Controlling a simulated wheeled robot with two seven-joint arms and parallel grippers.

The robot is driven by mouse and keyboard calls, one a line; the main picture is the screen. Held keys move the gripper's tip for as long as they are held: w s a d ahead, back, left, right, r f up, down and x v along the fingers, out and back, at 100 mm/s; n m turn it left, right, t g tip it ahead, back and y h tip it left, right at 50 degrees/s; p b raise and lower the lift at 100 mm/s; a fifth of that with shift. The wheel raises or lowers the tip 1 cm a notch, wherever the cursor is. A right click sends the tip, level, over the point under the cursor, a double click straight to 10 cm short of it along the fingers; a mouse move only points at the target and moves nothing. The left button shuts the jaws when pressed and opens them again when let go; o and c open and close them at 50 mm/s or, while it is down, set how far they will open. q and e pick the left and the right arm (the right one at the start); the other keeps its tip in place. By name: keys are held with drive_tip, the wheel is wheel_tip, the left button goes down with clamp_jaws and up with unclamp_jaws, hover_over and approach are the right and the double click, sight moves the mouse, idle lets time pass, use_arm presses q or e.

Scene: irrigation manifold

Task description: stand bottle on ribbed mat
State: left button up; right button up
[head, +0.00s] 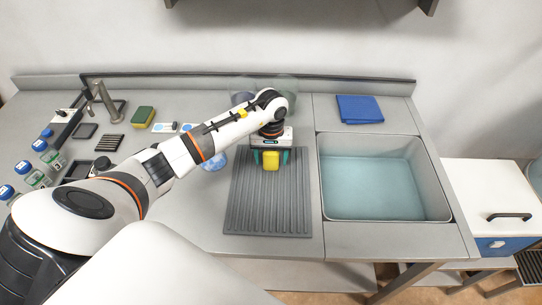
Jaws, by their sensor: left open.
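The grey ribbed mat (268,205) lies on the counter to the left of the sink. A yellow object (271,161), which looks like the bottle seen from above, is at the mat's far part. Its base is hard to make out, so I cannot tell for sure whether it rests on the mat. My left gripper (271,156) is over the mat's far end, with its teal fingers open on either side of the yellow object. My right gripper is not in view.
A sink of water (385,180) lies right of the mat, with a folded blue cloth (360,109) behind it. A green-yellow sponge (143,117) and several blue-capped jars (40,146) are at the left. A blue-and-white round thing (214,160) is partly hidden by my arm.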

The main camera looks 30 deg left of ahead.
use_arm(q)
wheel_tip(320, 180, up, 11)
drive_tip(key=b, duration=0.3)
drive_tip(key=shift+r, duration=0.45)
